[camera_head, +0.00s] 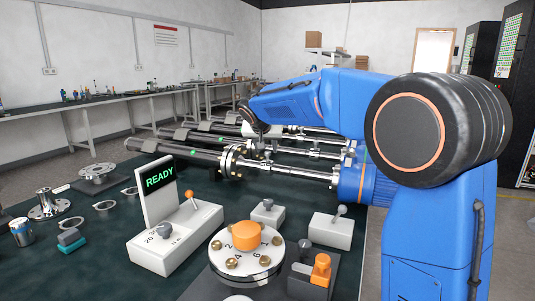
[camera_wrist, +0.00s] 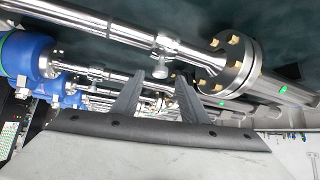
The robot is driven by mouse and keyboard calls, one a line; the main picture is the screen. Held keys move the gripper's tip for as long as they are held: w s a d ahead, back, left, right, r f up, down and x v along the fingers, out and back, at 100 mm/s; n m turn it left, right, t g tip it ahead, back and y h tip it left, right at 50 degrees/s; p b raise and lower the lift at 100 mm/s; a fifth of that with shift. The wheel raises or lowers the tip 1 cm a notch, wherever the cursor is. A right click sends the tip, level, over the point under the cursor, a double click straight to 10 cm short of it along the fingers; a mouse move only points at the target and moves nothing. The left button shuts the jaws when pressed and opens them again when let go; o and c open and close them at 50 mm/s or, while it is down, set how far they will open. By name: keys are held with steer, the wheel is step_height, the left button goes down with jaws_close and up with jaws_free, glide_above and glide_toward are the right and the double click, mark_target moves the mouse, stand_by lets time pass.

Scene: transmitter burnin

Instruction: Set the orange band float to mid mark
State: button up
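I cannot make out a float with an orange band, or a mid mark, in either view. My gripper (camera_wrist: 160,76) is open in the wrist view, its two dark fingers apart. A small grey valve stem (camera_wrist: 160,66) under a metal pipe (camera_wrist: 110,29) shows between the fingertips; I cannot tell whether they touch it. Blue cylindrical fittings (camera_wrist: 28,53) sit at the pipes' left ends, and one pipe joins a bolted flange (camera_wrist: 233,60). In the head view my blue arm reaches over the pipe rows, and the gripper is mostly hidden there.
A dark green bench (camera_head: 110,222) holds a READY display (camera_head: 159,177), a numbered dial with an orange knob (camera_head: 247,235), switch boxes including a white one (camera_head: 331,231), and an orange lever (camera_head: 320,269). Parallel metal tubes (camera_head: 185,155) run across the back. Loose flanges (camera_head: 47,204) lie left.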

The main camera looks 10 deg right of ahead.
mark_target(268, 152)
steer(key=shift+x, duration=2.25)
